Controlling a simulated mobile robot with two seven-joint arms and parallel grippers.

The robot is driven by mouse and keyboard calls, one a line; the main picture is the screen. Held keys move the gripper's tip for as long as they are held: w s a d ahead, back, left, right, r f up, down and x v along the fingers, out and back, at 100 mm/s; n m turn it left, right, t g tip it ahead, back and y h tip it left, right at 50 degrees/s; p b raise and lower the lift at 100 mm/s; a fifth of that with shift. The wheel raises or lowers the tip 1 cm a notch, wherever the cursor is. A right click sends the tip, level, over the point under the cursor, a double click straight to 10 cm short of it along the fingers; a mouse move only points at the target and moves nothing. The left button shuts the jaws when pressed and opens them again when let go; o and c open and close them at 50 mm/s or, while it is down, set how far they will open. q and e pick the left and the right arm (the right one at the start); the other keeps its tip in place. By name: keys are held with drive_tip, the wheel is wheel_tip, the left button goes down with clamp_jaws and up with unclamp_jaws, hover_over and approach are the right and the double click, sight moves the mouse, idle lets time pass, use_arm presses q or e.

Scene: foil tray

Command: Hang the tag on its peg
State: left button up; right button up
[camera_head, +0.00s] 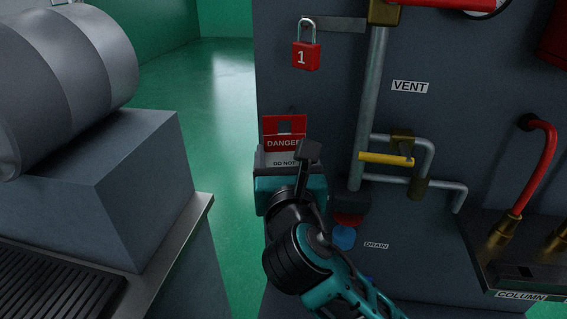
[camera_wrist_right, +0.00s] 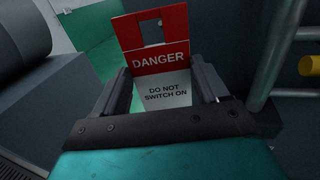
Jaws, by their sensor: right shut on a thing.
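The tag (camera_head: 284,144) is a red and white plate reading DANGER, DO NOT SWITCH ON, with a rectangular slot near its top. My right gripper (camera_head: 285,155) is shut on the tag's lower part and holds it upright in front of the grey panel. In the right wrist view the tag (camera_wrist_right: 160,59) stands between the two dark fingers of the gripper (camera_wrist_right: 165,85), its red top clear above them. I cannot clearly make out the peg, nor whether the tag touches the panel. My left gripper is not in view.
A red padlock (camera_head: 306,56) marked 1 hangs on the grey panel (camera_head: 335,95) above the tag. Pipes with a yellow-handled valve (camera_head: 386,159) run just right of my gripper. A grey machine block (camera_head: 120,190) stands left. Green floor shows between block and panel.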

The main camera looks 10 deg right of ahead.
sight(293, 151)
drive_tip(key=shift+w+d+f+b, duration=0.1)
drive_tip(key=shift+w+d+b, duration=0.2)
drive_tip(key=shift+w, duration=0.2)
drive_tip(key=shift+w+d+f+b, duration=0.1)
drive_tip(key=shift+w+d+b, duration=0.05)
drive_tip(key=shift+w+b, duration=0.3)
drive_tip(key=shift+w+d+b, duration=0.25)
drive_tip(key=shift+w+b, duration=0.1)
drive_tip(key=shift+w, duration=0.4)
drive_tip(key=shift+w+d+f+b, duration=0.15)
drive_tip(key=shift+w+d+b, duration=0.1)
drive_tip(key=shift+w+b, duration=0.4)
drive_tip(key=shift+w+d+p, duration=0.1)
drive_tip(key=shift+p, duration=0.3)
drive_tip(key=shift+w+d+p, duration=0.1)
drive_tip(key=shift+w+p, duration=0.15)
drive_tip(key=shift+p, duration=0.1)
drive_tip(key=shift+w+f, duration=0.1)
drive_tip(key=shift+f, duration=0.1)
